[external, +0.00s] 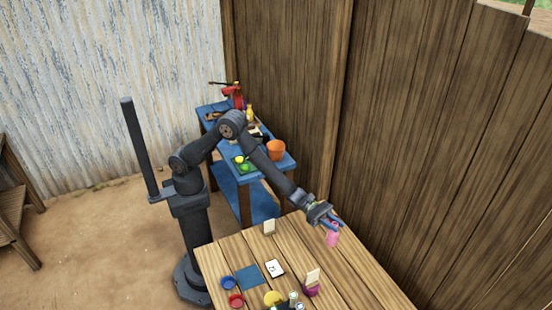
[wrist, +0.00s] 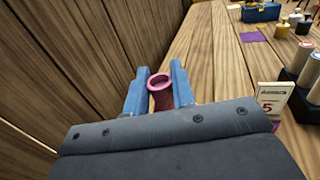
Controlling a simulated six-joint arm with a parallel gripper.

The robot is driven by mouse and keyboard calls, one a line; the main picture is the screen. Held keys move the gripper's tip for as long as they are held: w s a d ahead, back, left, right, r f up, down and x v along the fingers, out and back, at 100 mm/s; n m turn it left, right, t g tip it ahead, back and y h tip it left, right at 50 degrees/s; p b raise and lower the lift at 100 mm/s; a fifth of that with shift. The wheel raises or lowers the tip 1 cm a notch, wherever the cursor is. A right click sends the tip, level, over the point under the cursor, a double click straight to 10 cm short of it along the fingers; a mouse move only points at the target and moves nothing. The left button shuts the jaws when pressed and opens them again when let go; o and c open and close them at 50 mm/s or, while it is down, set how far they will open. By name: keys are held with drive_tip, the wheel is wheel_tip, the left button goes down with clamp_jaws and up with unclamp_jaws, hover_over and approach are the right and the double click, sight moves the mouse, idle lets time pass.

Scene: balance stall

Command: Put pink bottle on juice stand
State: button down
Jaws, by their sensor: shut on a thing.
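The pink bottle (external: 332,236) is between the blue fingers of my gripper (external: 325,219), over the far right part of the wooden table. In the wrist view the same bottle (wrist: 160,97) shows its open round mouth toward the camera, and my gripper (wrist: 159,88) is shut on its sides. The bottle's lower part is hidden, and I cannot tell whether its base touches the table. I cannot tell for certain which thing is the juice stand. A purple item (external: 311,291) with a pale card stands near the table's front.
The wooden table (external: 330,270) is clear around the bottle. A plank wall (wrist: 70,60) rises close beside my gripper. A blue shelf table (external: 283,163) holds an orange bucket (external: 276,150).

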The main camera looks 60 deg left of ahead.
drive_tip(key=w+a+f+n+t+y, duration=0.25)
drive_tip(key=w+a, duration=0.25)
drive_tip(key=a, duration=0.9)
drive_tip(key=w+a+f+n+t+y, duration=0.15)
drive_tip(key=w+a+n+t, duration=0.35)
drive_tip(key=a, duration=0.8)
drive_tip(key=w+a+f+t+y, duration=0.1)
drive_tip(key=w+a+t+y, duration=0.15)
drive_tip(key=w+a, duration=0.75)
drive_tip(key=s+a+n+t+y, duration=0.1)
drive_tip(key=s+a+n+y, duration=0.15)
drive_tip(key=a, duration=0.85)
drive_tip(key=s+a+n+t+y, duration=0.1)
drive_tip(key=s+a+y, duration=0.25)
drive_tip(key=a, duration=0.65)
wheel_tip(320, 180, up, 9)
drive_tip(key=a, duration=0.2)
drive_tip(key=w+a+n+y, duration=0.2)
drive_tip(key=w+a+y, duration=0.1)
drive_tip(key=a, duration=0.9)
drive_tip(key=s+a+n+y, duration=0.3)
drive_tip(key=a+y, duration=0.1)
drive_tip(key=a, duration=1.4)
drive_tip(key=s+a+n+y, duration=0.2)
drive_tip(key=s+a+y, duration=0.1)
drive_tip(key=a, duration=1.6)
wheel_tip(320, 180, down, 12)
drive_tip(key=shift+w+d+r, duration=0.15)
drive_tip(key=shift+w+d, duration=0.15)
drive_tip(key=shift+d, duration=0.15)
